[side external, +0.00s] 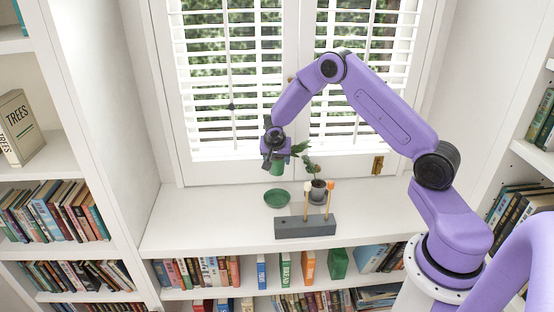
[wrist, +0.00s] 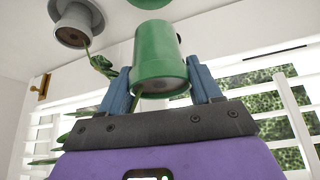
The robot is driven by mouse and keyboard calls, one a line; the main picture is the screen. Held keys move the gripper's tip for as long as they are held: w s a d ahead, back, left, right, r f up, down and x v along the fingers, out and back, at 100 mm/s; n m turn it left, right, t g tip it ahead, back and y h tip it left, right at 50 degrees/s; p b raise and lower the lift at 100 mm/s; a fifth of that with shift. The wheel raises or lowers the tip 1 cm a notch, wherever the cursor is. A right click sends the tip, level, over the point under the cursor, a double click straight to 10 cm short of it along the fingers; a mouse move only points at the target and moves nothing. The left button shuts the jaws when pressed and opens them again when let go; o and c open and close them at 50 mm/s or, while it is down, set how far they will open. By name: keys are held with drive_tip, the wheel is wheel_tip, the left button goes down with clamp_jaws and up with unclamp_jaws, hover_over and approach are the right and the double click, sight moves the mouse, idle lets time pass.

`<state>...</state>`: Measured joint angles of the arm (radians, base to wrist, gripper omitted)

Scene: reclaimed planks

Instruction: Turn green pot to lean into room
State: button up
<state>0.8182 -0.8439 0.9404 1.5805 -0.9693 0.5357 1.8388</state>
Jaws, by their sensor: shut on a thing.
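The green pot (wrist: 158,50) is between the two blue fingers of my gripper (wrist: 162,88), which is shut on it. In the side view the green pot (side external: 277,168) hangs below my gripper (side external: 276,158), above the green saucer (side external: 277,199) on the white sill. A gap shows between pot and saucer. Green leaves (side external: 300,147) stick out to the right of my gripper; they seem to belong to this pot's plant, but its stem is mostly hidden. The saucer's edge (wrist: 149,3) also shows at the top of the wrist view.
A grey pot (side external: 318,194) with a plant stands right of the saucer. In front is a grey block (side external: 305,228) with two upright round-topped sticks. White shutters (side external: 225,75) stand behind. The left part of the sill (side external: 200,215) is clear; bookshelves flank it.

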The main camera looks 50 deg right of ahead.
wheel_tip(320, 180, down, 9)
drive_tip(key=m+g, duration=0.2)
drive_tip(key=m, duration=0.2)
drive_tip(key=shift+f+h, duration=0.15)
drive_tip(key=shift+h, duration=0.25)
drive_tip(key=shift+f, duration=1.5)
drive_tip(key=o, duration=1.5)
drive_tip(key=shift+c, duration=0.2)
